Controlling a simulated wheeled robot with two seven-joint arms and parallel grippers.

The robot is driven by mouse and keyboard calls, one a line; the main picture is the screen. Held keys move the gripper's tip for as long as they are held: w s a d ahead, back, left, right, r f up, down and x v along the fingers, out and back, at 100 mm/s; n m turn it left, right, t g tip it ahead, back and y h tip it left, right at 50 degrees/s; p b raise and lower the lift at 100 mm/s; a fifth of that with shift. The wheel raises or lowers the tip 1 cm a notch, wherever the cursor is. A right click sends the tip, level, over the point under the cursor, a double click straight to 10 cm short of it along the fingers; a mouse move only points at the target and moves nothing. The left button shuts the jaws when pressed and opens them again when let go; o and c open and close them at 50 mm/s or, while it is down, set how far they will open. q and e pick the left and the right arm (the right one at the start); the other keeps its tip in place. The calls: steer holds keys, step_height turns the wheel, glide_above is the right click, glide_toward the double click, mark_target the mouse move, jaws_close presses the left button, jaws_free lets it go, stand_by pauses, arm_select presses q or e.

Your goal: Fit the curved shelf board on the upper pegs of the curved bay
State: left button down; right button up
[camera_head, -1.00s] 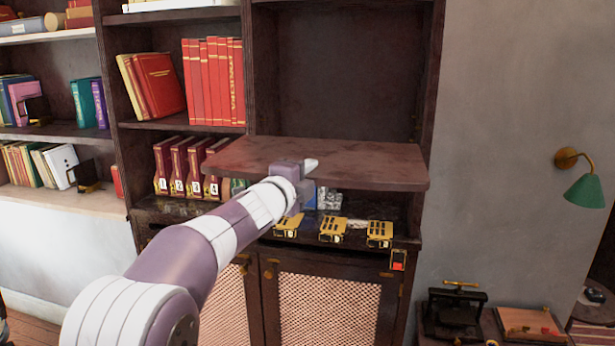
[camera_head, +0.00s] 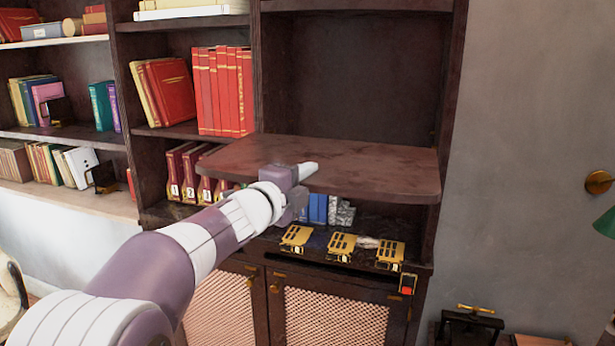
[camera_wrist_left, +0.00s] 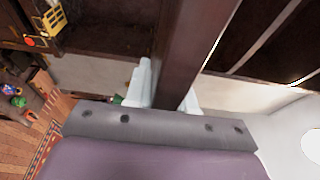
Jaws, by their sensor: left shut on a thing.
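The curved shelf board (camera_head: 365,170) is dark brown with a rounded front edge. It lies roughly level in front of and partly within the empty upper bay (camera_head: 365,75). Its left end overlaps the divider and hides part of the red numbered files; its right end is close to the right upright (camera_head: 453,90). My left gripper (camera_head: 305,171) is shut on the board's front edge. In the left wrist view the board (camera_wrist_left: 197,45) runs between the pale fingers (camera_wrist_left: 167,95). I cannot see the upper pegs. My right gripper is out of view.
Below the board, blue books (camera_head: 318,208) and several yellow-topped items (camera_head: 341,245) stand on the lower ledge. A wall lamp (camera_head: 599,182) is at the far right. The bay above the board is clear.

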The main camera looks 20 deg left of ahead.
mark_target(319, 162)
arm_select(q)
steer(key=shift+w+d+r, duration=0.15)
steer(key=x, duration=0.3)
steer(key=shift+w+p, duration=0.1)
steer(key=shift+p, duration=0.25)
steer(key=shift+w+a+p, duration=0.15)
steer(key=shift+w+p, duration=0.05)
steer(key=shift+w, duration=0.3)
steer(key=shift+w+a+p, duration=0.15)
steer(key=shift+w, duration=0.35)
steer(key=shift+w+d, duration=0.2)
steer(key=shift+w, duration=0.35)
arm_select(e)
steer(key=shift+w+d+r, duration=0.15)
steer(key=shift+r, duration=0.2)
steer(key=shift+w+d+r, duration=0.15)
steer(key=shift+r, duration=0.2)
arm_select(q)
steer(key=shift+s+a, duration=0.1)
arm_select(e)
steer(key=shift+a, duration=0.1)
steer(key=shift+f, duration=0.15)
arm_select(q)
steer(key=shift+w, duration=0.3)
